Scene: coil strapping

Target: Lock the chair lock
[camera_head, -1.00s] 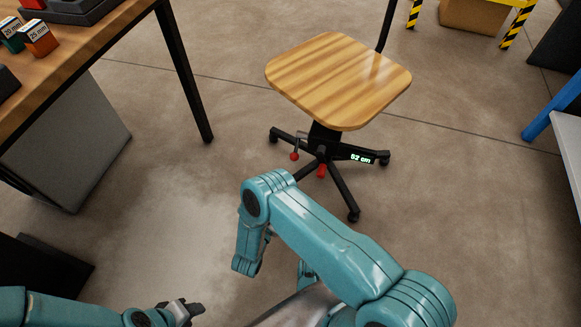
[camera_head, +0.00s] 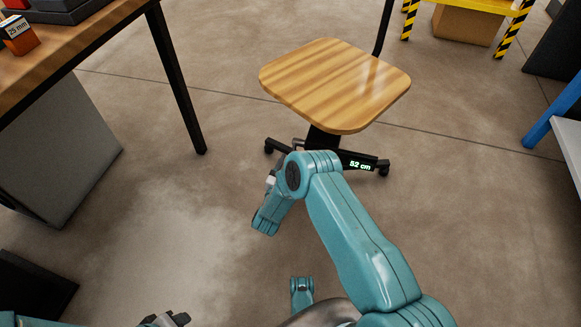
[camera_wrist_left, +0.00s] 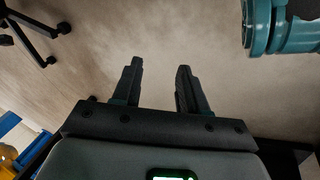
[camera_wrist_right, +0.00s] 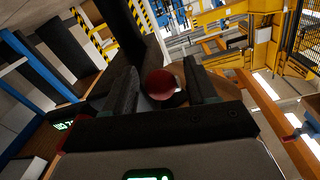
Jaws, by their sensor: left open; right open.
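The chair has a wooden seat (camera_head: 335,84) and a black base whose display (camera_head: 362,165) reads 52 cm. My right arm reaches to the base and hides part of it, including the lever, in the head view. In the right wrist view a red ball knob (camera_wrist_right: 160,84) sits between the spread fingers of my right gripper (camera_wrist_right: 160,68); I cannot tell whether either finger touches it. My left gripper (camera_head: 168,320) is at the bottom edge of the head view, far from the chair. In the left wrist view it (camera_wrist_left: 160,65) is open and empty over the floor.
A wooden workbench (camera_head: 95,60) with a grey cabinet (camera_head: 65,150) stands at left. A yellow-and-black striped frame (camera_head: 470,8) is at the back right, and a blue-legged table (camera_head: 555,108) is at the right edge. The floor left of the chair is clear.

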